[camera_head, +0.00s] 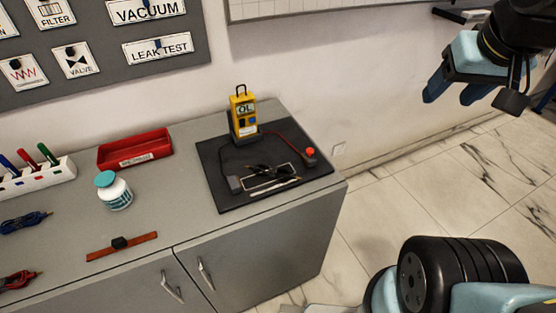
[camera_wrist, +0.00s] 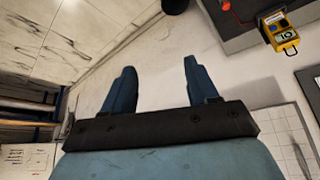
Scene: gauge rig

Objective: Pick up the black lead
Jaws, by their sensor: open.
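A yellow meter (camera_head: 243,113) stands upright on a black mat (camera_head: 222,178) on the grey cabinet top. A black lead (camera_head: 227,158) runs from the meter's left side down to a small dark block (camera_head: 234,184). A bundle of dark cable (camera_head: 268,170) also lies on the mat; I cannot tell whether it joins that lead. My gripper (camera_head: 452,93) is raised at the upper right, well apart from the mat. In the wrist view its two blue fingers (camera_wrist: 160,68) are spread with nothing between them, and the meter (camera_wrist: 281,30) shows at the upper right.
A red lead (camera_head: 285,136) reaches a red-topped block (camera_head: 310,154). A pale pen-like rod (camera_head: 274,189) lies at the mat's front. A red bin (camera_head: 135,149), a white jar (camera_head: 114,194), a marker rack (camera_head: 38,178) and coiled blue leads (camera_head: 23,222) stand left.

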